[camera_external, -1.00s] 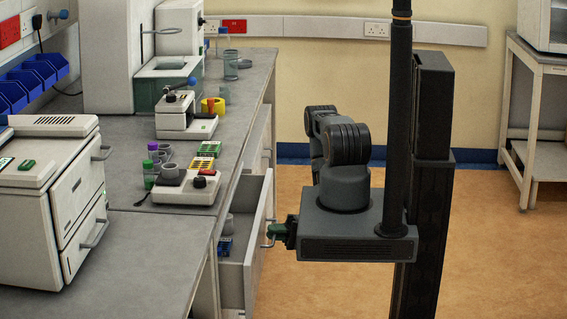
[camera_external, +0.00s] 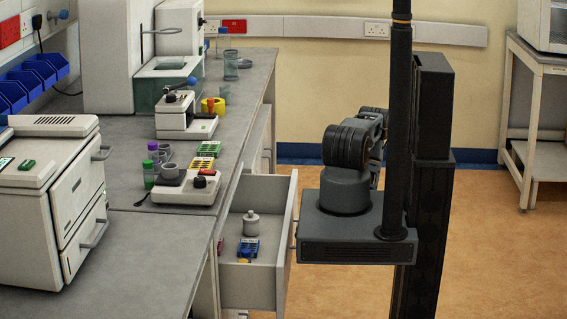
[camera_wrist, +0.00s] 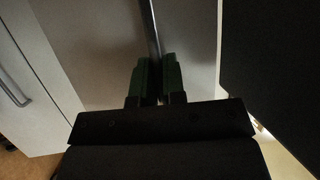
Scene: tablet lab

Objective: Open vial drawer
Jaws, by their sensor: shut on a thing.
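The drawer (camera_external: 286,245) under the bench stands pulled out to the right in the external view. Inside it are a white jar (camera_external: 251,224), a blue rack (camera_external: 248,247) and small coloured items near the front. In the wrist view my gripper (camera_wrist: 155,72) has its green fingers shut on the drawer handle (camera_wrist: 151,30), a dark bar in front of the pale drawer front (camera_wrist: 190,45). In the external view the gripper is hidden behind the drawer front and my arm's base.
The bench top (camera_external: 130,240) bears a white bench machine (camera_external: 45,215), a small device with tubes (camera_external: 188,188) and a microscope-like device (camera_external: 185,120). A white side table (camera_external: 540,130) stands at the right back. The floor (camera_external: 480,270) to the right is clear.

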